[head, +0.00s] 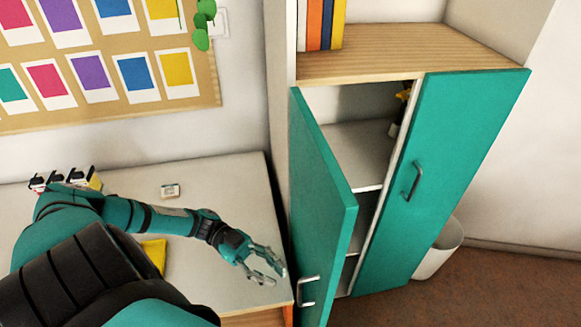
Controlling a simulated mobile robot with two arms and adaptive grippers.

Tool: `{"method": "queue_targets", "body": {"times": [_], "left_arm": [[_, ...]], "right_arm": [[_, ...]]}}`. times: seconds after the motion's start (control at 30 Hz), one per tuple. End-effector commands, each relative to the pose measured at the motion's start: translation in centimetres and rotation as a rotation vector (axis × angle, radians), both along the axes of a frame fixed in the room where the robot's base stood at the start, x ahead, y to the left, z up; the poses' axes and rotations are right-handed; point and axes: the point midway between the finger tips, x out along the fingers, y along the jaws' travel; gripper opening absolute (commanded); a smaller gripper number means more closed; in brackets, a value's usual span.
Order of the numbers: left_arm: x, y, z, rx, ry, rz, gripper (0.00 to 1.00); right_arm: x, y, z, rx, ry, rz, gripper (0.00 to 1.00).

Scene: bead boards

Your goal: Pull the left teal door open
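The left teal door (325,200) of the cabinet stands partly open, swung out toward me. Pale shelves (350,155) show behind it. Its metal handle (308,291) is low on the door's outer face, near the free edge. The right teal door (440,170) looks shut, with its own handle (411,181). My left gripper (268,272) is just left of the left door's handle, over the white tabletop. Its fingers are spread with nothing between them, and it looks apart from the handle. My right gripper is not in view.
The white table (215,180) runs close to the cabinet's left side. A small box (170,191) and a yellow item (154,254) lie on it. A white bin (442,250) stands on the floor right of the cabinet. Books (320,24) stand on the wooden shelf above the doors.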

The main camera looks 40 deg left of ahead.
Motion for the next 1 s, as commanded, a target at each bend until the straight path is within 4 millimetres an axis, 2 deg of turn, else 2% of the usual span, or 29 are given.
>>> {"method": "queue_targets", "body": {"times": [0.1,0.3,1.0], "left_arm": [[-0.1,2.2,0.0,0.002,0.0,0.003,0.21],[-0.3,4.0,0.0,0.0,-0.001,0.001,0.21],[-0.3,4.2,0.0,-0.001,0.0,0.0,0.21]], "right_arm": [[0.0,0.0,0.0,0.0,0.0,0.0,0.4],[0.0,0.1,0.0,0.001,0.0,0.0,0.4],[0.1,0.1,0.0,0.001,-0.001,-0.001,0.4]]}}
